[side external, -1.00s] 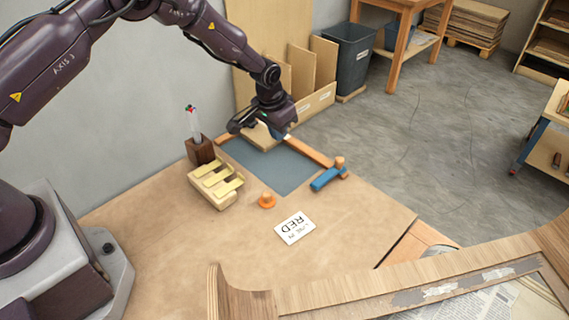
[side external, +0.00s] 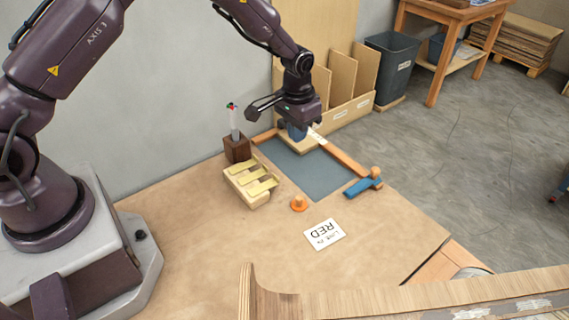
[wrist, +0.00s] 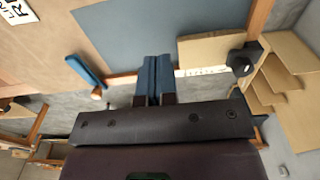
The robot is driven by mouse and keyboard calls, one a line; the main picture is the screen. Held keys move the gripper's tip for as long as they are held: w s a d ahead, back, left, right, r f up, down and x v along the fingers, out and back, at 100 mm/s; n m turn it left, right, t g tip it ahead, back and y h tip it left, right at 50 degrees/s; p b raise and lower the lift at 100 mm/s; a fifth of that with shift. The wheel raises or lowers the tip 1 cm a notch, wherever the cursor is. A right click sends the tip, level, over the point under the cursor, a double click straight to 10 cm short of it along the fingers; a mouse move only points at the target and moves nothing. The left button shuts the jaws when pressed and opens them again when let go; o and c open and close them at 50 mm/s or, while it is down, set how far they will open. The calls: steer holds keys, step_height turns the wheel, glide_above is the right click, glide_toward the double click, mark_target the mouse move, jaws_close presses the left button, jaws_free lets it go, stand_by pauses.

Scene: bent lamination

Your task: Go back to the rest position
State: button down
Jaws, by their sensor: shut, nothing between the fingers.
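My gripper (side external: 297,133) hangs over the back edge of the grey-blue mat, beside a light wood block (side external: 312,146). In the wrist view its two blue fingers (wrist: 153,78) are together with nothing between them. The wood block (wrist: 213,47) also shows there, to the right of the fingers, against a pale marked strip (wrist: 200,72). The grey-blue mat (side external: 318,175) lies bare in front of it. How high the fingertips are above the surface is hard to tell.
Upright boards (side external: 341,78) stand behind.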

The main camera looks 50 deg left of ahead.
steer(key=s+r+t, duration=0.5)
steer(key=s+r, duration=2.2)
steer(key=shift+s+d, duration=0.25)
steer(key=shift+s, duration=0.15)
steer(key=c, duration=1.8)
jaws_free()
steer(key=shift+c, duration=0.2)
